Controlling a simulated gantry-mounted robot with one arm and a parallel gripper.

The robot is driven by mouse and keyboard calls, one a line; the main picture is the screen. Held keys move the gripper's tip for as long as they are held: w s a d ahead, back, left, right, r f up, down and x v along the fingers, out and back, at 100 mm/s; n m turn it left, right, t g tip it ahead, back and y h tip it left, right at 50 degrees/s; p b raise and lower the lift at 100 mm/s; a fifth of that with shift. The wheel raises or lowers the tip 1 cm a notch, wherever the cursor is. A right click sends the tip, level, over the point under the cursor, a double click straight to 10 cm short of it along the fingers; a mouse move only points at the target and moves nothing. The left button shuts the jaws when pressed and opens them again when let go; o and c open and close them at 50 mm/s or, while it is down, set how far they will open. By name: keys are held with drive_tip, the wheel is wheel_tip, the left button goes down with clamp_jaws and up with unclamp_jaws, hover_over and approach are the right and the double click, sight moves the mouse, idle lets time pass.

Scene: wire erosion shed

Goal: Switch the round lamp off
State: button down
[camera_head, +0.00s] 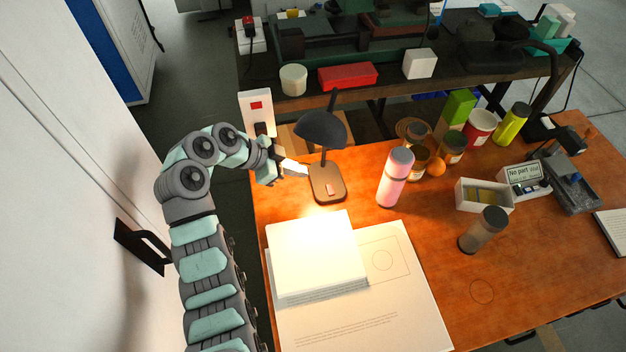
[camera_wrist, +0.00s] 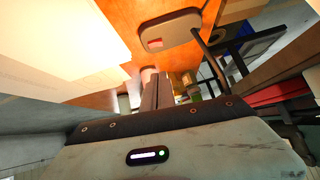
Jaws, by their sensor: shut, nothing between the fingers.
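A dark desk lamp with a round domed shade (camera_head: 322,127) stands at the left rear of the orange workbench. It is lit, and its light falls brightly on the papers below. Its brown base (camera_head: 320,178) carries a small red switch (camera_head: 331,190). The wrist view shows the base (camera_wrist: 183,27) and the red switch (camera_wrist: 155,43) at the top. My gripper (camera_head: 303,170) is shut and empty, just left of the base, with its fingers brightly lit. In the wrist view the fingers (camera_wrist: 150,85) are together, apart from the switch.
A white socket block (camera_head: 257,105) with a red switch and black plug stands behind my gripper. A pink bottle (camera_head: 395,177) is right of the lamp, and a paper stack (camera_head: 315,255) lies in front. A second, black lamp (camera_head: 495,45) arches at the right rear.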

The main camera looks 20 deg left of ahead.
drive_tip(key=shift+w+a+r+b, duration=0.1)
drive_tip(key=shift+w+r+b, duration=0.05)
drive_tip(key=shift+w+b, duration=0.15)
drive_tip(key=b, duration=0.1)
hover_over(332, 185)
drive_tip(key=s+a, duration=0.2)
drive_tip(key=s, duration=0.1)
wheel_tip(332, 185, down, 7)
drive_tip(key=shift+w, duration=0.1)
drive_tip(key=shift+w+a+f+b, duration=0.1)
drive_tip(key=shift+w+f+b, duration=0.1)
drive_tip(key=shift+f, duration=0.85)
drive_tip(key=shift+w+a+f+b, duration=0.1)
drive_tip(key=shift+w+f+b, duration=0.1)
drive_tip(key=shift+f, duration=0.8)
